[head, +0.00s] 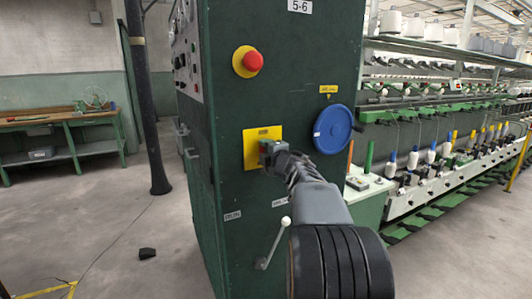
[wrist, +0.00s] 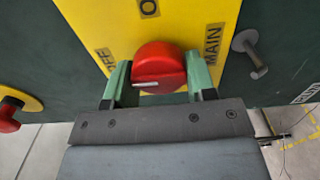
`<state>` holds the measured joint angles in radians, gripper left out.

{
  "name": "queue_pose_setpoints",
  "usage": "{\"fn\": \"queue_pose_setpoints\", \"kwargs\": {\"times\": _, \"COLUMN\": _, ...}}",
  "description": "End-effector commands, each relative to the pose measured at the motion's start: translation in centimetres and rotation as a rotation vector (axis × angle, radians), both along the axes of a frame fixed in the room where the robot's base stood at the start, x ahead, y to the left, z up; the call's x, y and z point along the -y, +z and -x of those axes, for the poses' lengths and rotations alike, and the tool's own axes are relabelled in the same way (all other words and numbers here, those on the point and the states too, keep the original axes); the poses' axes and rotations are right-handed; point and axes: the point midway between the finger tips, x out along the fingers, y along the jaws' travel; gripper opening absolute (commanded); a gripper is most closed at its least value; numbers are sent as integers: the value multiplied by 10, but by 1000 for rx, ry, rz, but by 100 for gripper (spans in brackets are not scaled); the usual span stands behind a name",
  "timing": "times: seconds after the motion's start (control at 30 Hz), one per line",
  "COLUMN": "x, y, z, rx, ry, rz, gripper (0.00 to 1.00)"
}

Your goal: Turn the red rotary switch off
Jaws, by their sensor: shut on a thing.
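The red rotary switch (wrist: 158,60) is a round knob on a yellow plate (wrist: 120,22), with a short white mark on its lower left side in the wrist view. My gripper (wrist: 158,72) is shut on the knob, one green finger on each side. In the head view my gripper (head: 273,150) is at the yellow plate (head: 248,150) on the green cabinet and hides the knob.
A red emergency button (head: 252,62) sits above the plate; a blue handwheel (head: 333,130) is to the right. A lever with a white ball (head: 275,243) sticks out below. The spinning frame (head: 440,160) runs off to the right. Open floor (head: 130,230) lies left.

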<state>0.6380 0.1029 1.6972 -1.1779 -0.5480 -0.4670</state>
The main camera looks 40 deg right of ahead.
Motion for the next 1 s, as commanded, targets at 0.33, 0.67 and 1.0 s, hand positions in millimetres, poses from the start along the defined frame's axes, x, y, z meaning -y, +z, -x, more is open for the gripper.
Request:
{"fn": "queue_pose_setpoints", "kwargs": {"times": 0.33, "x": 0, "y": 0, "z": 0, "rx": 0, "ry": 0, "rz": 1, "gripper": 74}}
{"fn": "queue_pose_setpoints", "kwargs": {"times": 0.67, "x": -2, "y": 1, "z": 15, "rx": 1, "ry": -1, "rz": 1, "gripper": 74}}
{"fn": "queue_pose_setpoints", "kwargs": {"times": 1.0, "x": -11, "y": 1, "z": 83, "rx": 2, "ry": -4, "rz": 2, "gripper": 74}}
